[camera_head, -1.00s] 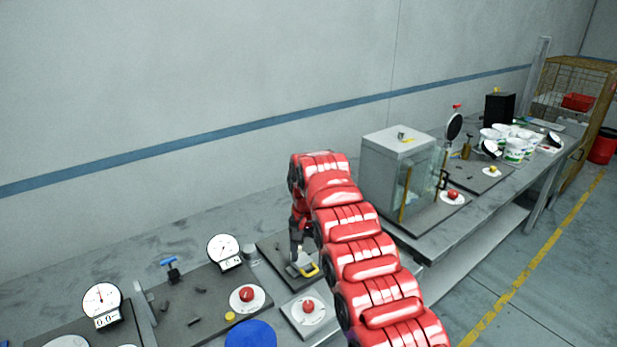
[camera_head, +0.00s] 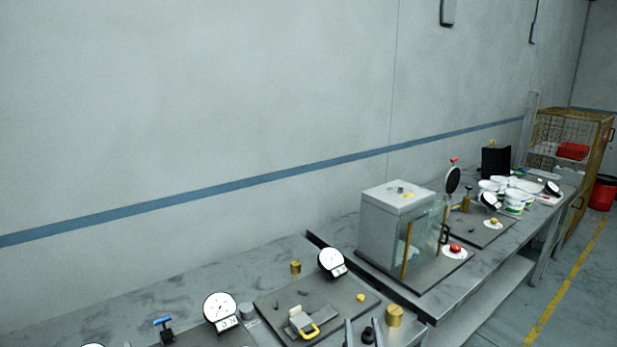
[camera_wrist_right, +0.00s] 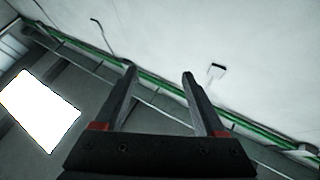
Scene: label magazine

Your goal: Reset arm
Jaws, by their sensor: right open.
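My right gripper (camera_head: 362,322) shows at the bottom edge of the head view, its two dark fingers pointing up in front of the bench. In the right wrist view the fingers (camera_wrist_right: 159,70) stand apart with nothing between them. That view looks at pale wall or ceiling, green rails and a bright light panel. The rest of my right arm is out of the head view. My left gripper is not in view.
Dial gauges (camera_head: 331,262) and brass cylinders (camera_head: 394,316) stand close to the gripper. A grey glass-fronted cabinet (camera_head: 383,231) stands on the bench to the right. White tubs (camera_head: 514,201) and a wire cage (camera_head: 560,130) are farther back.

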